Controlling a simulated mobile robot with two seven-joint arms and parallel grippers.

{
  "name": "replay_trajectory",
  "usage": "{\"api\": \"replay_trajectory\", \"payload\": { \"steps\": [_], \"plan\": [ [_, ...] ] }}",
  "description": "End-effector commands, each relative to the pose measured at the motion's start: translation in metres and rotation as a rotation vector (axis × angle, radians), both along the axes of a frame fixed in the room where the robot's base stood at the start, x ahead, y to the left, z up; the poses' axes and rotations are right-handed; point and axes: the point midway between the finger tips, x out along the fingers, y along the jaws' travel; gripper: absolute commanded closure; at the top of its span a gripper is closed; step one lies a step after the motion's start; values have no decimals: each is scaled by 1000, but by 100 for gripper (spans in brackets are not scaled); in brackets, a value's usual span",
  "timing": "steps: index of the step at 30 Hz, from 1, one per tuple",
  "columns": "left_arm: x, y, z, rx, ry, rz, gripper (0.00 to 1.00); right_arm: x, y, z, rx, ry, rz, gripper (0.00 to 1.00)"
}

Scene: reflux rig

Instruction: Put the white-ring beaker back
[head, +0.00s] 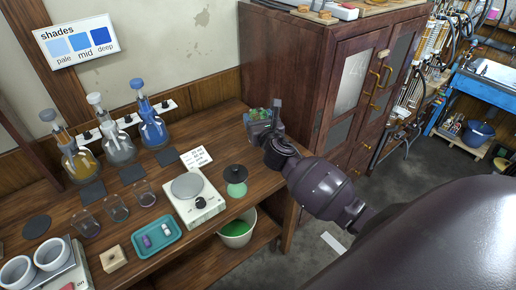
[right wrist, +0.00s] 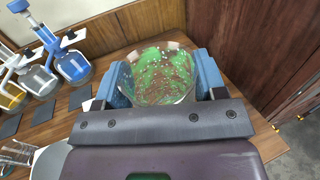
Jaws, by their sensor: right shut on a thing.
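My right gripper (head: 263,117) is at the far right end of the wooden bench, beside the tall cabinet. In the right wrist view its blue jaws are shut on a clear glass beaker (right wrist: 162,70) with green and brownish speckles showing in it. Pale patches show near the beaker's far rim; I cannot tell whether they are a white ring. I cannot tell whether the beaker touches the bench. Three small glass beakers (head: 116,208) stand in a row at the left of the bench; their ring colours are too small to tell. My left gripper is not in view.
A balance (head: 196,198), a teal tray (head: 174,243) and a dark disc over a green base (head: 235,178) are on the bench. Yellow, clear and blue flasks (head: 152,130) stand along the wall with dark pads before them. A white bucket (head: 237,232) is below.

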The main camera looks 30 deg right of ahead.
Motion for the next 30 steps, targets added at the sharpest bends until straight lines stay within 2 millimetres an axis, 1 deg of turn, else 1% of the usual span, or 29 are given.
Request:
{"api": "replay_trajectory", "payload": {
  "steps": [1,6,11,12,19,24,27,30],
  "plan": [
    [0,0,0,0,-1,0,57,0,1,-13,5,5,-1,65],
    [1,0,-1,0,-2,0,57,0,1,-43,6,2,-2,65],
    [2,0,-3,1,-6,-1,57,0,1,-66,4,3,0,65],
    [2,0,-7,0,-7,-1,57,0,1,-70,3,0,1,65],
    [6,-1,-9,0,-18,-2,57,0,1,-82,0,-1,1,65],
    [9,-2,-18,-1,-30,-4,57,0,1,-105,2,-1,1,65],
    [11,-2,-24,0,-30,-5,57,0,1,-115,2,-1,0,65],
    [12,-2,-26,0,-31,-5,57,0,1,-120,1,0,1,65]
  ]
}}
